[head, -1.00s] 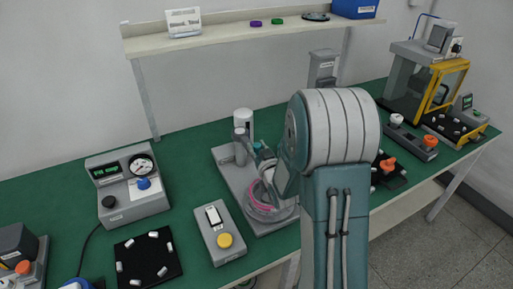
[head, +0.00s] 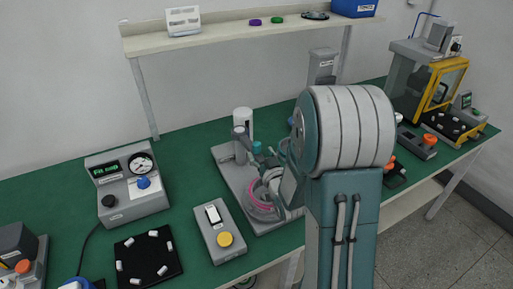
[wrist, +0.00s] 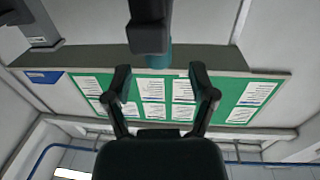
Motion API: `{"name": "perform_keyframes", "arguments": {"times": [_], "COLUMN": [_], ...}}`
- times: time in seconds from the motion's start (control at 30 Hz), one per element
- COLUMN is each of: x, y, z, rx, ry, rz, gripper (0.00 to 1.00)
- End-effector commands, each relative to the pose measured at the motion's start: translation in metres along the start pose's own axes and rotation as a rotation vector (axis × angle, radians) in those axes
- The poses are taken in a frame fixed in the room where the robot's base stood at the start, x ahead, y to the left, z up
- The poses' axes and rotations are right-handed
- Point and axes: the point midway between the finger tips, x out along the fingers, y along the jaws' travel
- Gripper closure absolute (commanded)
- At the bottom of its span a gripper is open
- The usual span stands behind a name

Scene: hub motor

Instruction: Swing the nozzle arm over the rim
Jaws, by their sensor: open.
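The nozzle station has a grey base (head: 228,168), a grey post (head: 240,146) and a clear round rim with a pink ring (head: 258,201). A teal cap (head: 257,147) shows beside the post; it seems to belong to the nozzle arm, whose exact pose over or beside the rim I cannot tell. In the wrist view a dark bar (wrist: 147,28) with a teal end (wrist: 158,54) hangs above the gap between my fingers. My gripper (wrist: 160,74) is open, with nothing between its fingers. In the head view my arm hides part of the rim's right side.
A switch box with a yellow button (head: 225,239) stands in front of the station. A gauge box (head: 128,183) and a black mat with white pieces (head: 147,258) are at left. A shelf (head: 230,37) runs behind. Green bench between gauge box and station is clear.

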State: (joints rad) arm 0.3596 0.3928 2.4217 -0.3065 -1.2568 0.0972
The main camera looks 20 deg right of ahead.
Motion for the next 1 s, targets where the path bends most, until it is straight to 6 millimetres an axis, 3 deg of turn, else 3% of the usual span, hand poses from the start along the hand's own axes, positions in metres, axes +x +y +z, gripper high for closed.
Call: {"name": "perform_keyframes", "arguments": {"times": [0.1, 0.27, 0.77, 1.0], "x": [-0.019, -0.032, -0.033, -0.031], "y": [0.000, -0.001, -0.001, -0.009], "z": [0.001, 0.001, 0.001, -0.012], "rx": [-0.001, -0.001, -0.001, -0.028], "ry": [-0.001, 0.000, 0.000, -0.078], "rz": [0.000, 0.000, -0.001, 0.006], "gripper": [0.27, 0.27, 0.27, 0.27]}}
